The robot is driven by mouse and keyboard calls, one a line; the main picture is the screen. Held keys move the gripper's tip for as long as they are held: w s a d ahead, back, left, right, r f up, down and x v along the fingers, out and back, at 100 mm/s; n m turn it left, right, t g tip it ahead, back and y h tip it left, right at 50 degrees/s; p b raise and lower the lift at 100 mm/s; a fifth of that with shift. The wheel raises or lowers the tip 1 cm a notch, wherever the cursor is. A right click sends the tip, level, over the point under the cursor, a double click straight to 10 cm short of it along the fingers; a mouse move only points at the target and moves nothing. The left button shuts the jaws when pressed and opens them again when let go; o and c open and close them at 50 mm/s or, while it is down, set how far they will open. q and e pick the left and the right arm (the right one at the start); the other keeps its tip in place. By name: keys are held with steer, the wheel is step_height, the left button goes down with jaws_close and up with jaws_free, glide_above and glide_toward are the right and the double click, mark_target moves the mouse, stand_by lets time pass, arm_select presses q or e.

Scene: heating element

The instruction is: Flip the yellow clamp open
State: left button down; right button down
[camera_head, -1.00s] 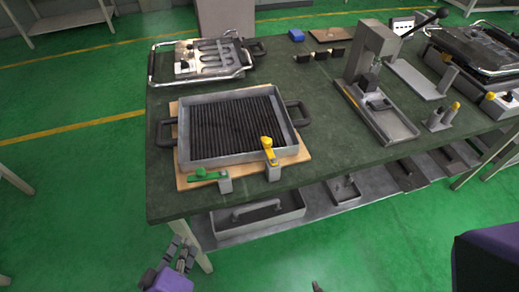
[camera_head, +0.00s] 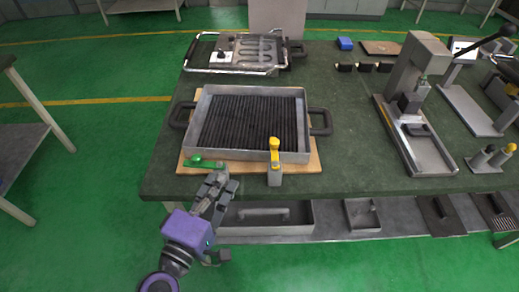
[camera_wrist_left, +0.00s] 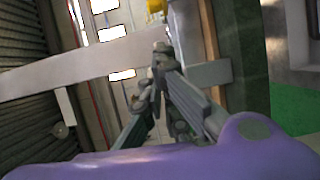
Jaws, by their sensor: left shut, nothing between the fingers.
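The yellow clamp (camera_head: 274,151) stands on a grey block at the front right of the ribbed tray, its yellow arm lying against the tray's front rim. A small yellow part, likely this clamp, shows at the top of the left wrist view (camera_wrist_left: 155,7). The green clamp (camera_head: 204,163) is at the tray's front left. My left gripper (camera_head: 222,182) is shut and empty, at the table's front edge beside the green clamp's block, left of the yellow clamp and apart from it. Its fingers also show in the left wrist view (camera_wrist_left: 161,72). My right gripper is out of view.
The grey tray (camera_head: 194,148) with black handles sits on a wooden board (camera_head: 312,165) on the dark green table (camera_head: 350,175). A heating-element plate (camera_head: 238,50) lies behind it. A grey press (camera_head: 413,85) stands to the right. A shelf with bins is below the table.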

mark_target(275, 149)
arm_select(q)
steer(key=shift+r, duration=0.1)
steer(key=shift+w, duration=0.1)
steer(key=x, duration=0.4)
steer(key=d+p+x, duration=0.1)
steer(key=x, duration=0.3)
steer(key=s+d+p+x, duration=0.1)
steer(key=x, duration=0.3)
steer(key=shift+w+d, duration=0.15)
steer(key=shift+w, duration=0.05)
steer(key=shift+w+d, duration=0.1)
steer(key=shift+d, duration=0.2)
